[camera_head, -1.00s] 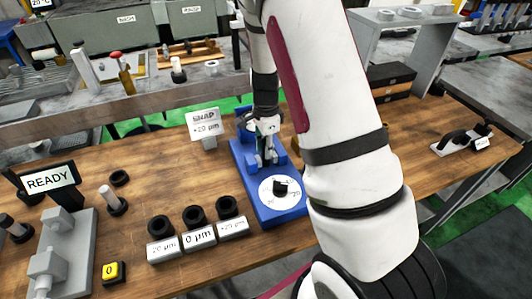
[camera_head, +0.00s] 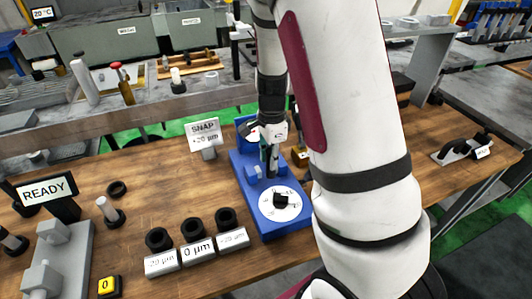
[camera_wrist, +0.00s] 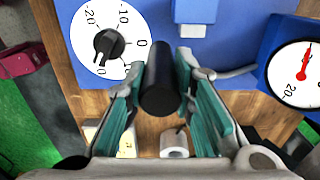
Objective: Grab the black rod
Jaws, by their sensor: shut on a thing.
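The black rod (camera_wrist: 160,82) shows end-on between the teal fingers of my gripper (camera_wrist: 158,68) in the wrist view. The fingers are shut on its sides. In the head view my gripper (camera_head: 269,158) points down over the blue fixture (camera_head: 252,207), with a dark rod (camera_head: 273,167) just visible at its fingers. The fixture carries a white dial with a black knob (camera_head: 280,201), also seen at upper left in the wrist view (camera_wrist: 108,44). I cannot tell whether the rod still touches the fixture.
A white gauge with a red needle (camera_wrist: 303,75) sits close to the right of my fingers. A SNAP sign (camera_head: 205,133) stands left of the fixture. Several grey blocks with black rings (camera_head: 194,240) stand front left, near a READY sign (camera_head: 46,189). Wood at right is mostly clear.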

